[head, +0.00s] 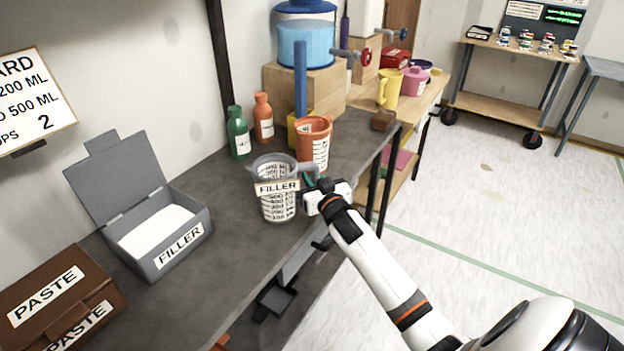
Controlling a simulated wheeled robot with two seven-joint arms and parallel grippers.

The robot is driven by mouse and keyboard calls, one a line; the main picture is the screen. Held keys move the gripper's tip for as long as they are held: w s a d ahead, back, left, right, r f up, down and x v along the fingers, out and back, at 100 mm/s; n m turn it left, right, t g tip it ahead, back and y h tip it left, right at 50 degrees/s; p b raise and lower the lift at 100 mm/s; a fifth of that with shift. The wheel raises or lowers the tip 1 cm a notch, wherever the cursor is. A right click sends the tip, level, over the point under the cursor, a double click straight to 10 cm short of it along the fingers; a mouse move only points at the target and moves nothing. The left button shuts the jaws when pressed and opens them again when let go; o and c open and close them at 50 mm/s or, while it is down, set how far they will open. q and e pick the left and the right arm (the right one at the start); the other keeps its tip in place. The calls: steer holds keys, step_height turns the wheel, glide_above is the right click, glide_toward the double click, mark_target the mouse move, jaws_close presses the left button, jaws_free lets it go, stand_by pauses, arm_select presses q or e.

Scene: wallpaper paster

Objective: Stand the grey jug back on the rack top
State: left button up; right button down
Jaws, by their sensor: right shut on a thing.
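The grey jug (279,205) is a see-through measuring jug with dark scale marks and a FILLER label. It appears upright at the front part of the dark grey rack top (232,222), left of the orange jug. I cannot tell whether its base touches the surface. My right gripper (314,192) is at the jug's right side, shut on its handle, and hides part of that handle. My left gripper is not in view.
An orange measuring jug (313,140) stands close behind the grey jug. Green (238,133) and orange (263,118) bottles stand near the wall. An open grey FILLER box (166,241) and a brown PASTE box (62,299) are at left. Bare top lies between FILLER box and jug.

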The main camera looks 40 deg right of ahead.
steer(key=shift+f, duration=0.15)
steer(key=c, duration=1.3)
jaws_free()
steer(key=shift+r, duration=0.3)
steer(key=s+a, duration=0.2)
steer(key=s, duration=0.9)
steer(key=shift+s+a, duration=0.15)
steer(key=shift+s, duration=0.25)
steer(key=shift+f, duration=0.1)
